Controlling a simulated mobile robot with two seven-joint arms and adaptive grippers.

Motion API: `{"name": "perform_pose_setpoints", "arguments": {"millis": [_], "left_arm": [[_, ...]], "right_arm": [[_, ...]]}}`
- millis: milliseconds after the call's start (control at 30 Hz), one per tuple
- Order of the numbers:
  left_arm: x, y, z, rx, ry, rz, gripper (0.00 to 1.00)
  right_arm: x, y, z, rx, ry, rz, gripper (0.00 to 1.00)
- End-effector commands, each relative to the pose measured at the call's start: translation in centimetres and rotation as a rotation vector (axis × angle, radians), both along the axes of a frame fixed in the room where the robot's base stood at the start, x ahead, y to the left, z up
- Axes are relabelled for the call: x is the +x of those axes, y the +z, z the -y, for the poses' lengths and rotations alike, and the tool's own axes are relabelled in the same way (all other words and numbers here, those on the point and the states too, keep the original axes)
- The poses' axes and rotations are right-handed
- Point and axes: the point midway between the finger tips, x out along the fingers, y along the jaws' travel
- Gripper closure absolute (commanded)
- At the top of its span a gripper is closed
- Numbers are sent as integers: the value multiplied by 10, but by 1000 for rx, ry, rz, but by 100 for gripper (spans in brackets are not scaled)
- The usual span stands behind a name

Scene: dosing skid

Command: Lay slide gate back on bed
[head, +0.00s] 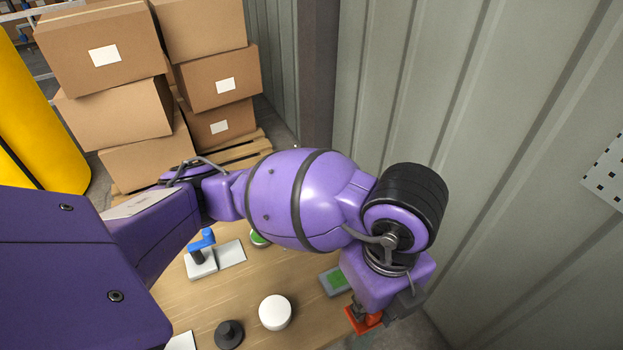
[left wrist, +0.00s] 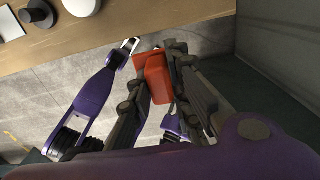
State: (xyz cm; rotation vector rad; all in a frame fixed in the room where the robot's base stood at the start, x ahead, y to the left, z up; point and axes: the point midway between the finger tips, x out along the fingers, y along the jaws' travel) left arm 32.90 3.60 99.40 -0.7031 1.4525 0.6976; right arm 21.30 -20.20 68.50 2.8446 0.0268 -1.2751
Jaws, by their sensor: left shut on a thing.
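My left gripper (head: 366,312) is shut on an orange-red piece (head: 371,323), which I take to be the slide gate. It is past the right end of the wooden table, low at the right of the head view. In the left wrist view the orange-red piece (left wrist: 157,77) sits between the dark fingers (left wrist: 160,85), over grey floor beyond the table edge. A grey block with a green top (head: 336,280) lies on the table just left of the gripper; I cannot tell whether it is the bed.
The wooden table (head: 220,293) holds a blue-handled fitting (head: 203,243) on a pale plate, a green-topped round piece (head: 258,239), a white round piece (head: 275,312) and a black knob (head: 229,334). Stacked cartons (head: 105,55) stand behind; a ribbed wall (head: 480,130) is close at right.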

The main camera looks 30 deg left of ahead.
Motion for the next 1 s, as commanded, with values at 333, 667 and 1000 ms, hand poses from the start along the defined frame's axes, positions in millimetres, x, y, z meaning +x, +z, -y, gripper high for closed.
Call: {"name": "perform_pose_setpoints", "arguments": {"millis": [333, 667, 1000], "left_arm": [[56, -37, -51, 6, 20, -6, 100], [93, -84, -82, 3, 13, -2, 100], [102, -111, -91, 2, 12, -5, 100]], "right_arm": [[-7, -17, 9, -17, -2, -11, 60], [-5, -19, 5, -10, -9, -6, 60], [-2, -21, 3, -8, -7, -4, 60]]}}
